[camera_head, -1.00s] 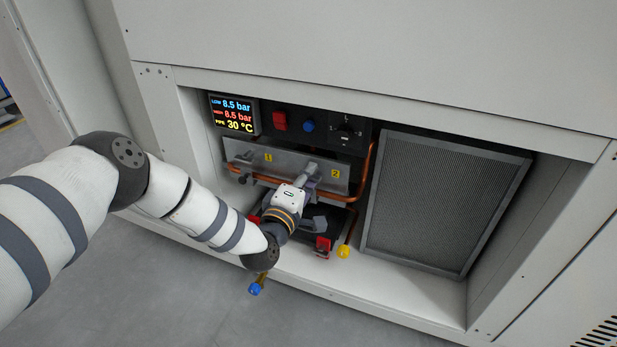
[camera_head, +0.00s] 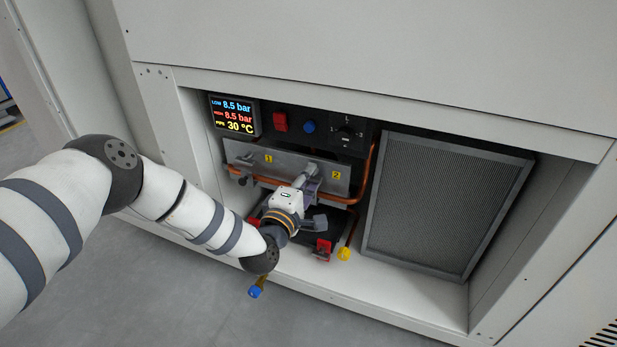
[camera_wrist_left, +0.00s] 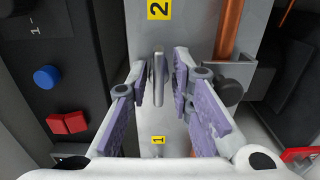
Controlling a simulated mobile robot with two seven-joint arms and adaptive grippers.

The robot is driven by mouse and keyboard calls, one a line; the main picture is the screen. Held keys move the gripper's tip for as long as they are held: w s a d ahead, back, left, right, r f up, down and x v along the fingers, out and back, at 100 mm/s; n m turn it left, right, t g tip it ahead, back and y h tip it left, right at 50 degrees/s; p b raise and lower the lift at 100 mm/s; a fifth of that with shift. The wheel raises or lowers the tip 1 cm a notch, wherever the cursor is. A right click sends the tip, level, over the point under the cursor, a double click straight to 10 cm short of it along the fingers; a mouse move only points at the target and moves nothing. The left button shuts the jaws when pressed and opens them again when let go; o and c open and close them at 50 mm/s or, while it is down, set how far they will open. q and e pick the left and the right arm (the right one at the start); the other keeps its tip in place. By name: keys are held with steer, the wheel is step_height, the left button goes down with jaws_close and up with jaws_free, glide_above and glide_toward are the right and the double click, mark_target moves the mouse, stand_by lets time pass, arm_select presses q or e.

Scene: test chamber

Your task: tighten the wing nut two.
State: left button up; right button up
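The metal bracket plate (camera_head: 240,152) carries yellow labels 1 (camera_head: 268,158) and 2 (camera_head: 336,174). In the left wrist view, a grey wing nut (camera_wrist_left: 157,75) stands on the plate (camera_wrist_left: 200,22) near label 2 (camera_wrist_left: 158,9), its wing edge-on to the camera. My left gripper (camera_wrist_left: 160,80) is open, with one purple-padded finger on each side of the wing nut and a visible gap at both. In the head view, my left gripper (camera_head: 304,179) reaches the plate left of label 2 and largely covers the wing nut. My right gripper is not in view.
Copper pipe (camera_head: 367,165) runs along and beside the plate. A dark round knob (camera_wrist_left: 228,92) sits close to the right finger in the wrist view. A display (camera_head: 234,115), red switch (camera_head: 280,121) and blue button (camera_head: 309,127) are above. A filter grille (camera_head: 440,205) fills the right side.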

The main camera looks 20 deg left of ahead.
arm_select(q)
steer(key=s, duration=1.2)
steer(key=shift+a, duration=0.2)
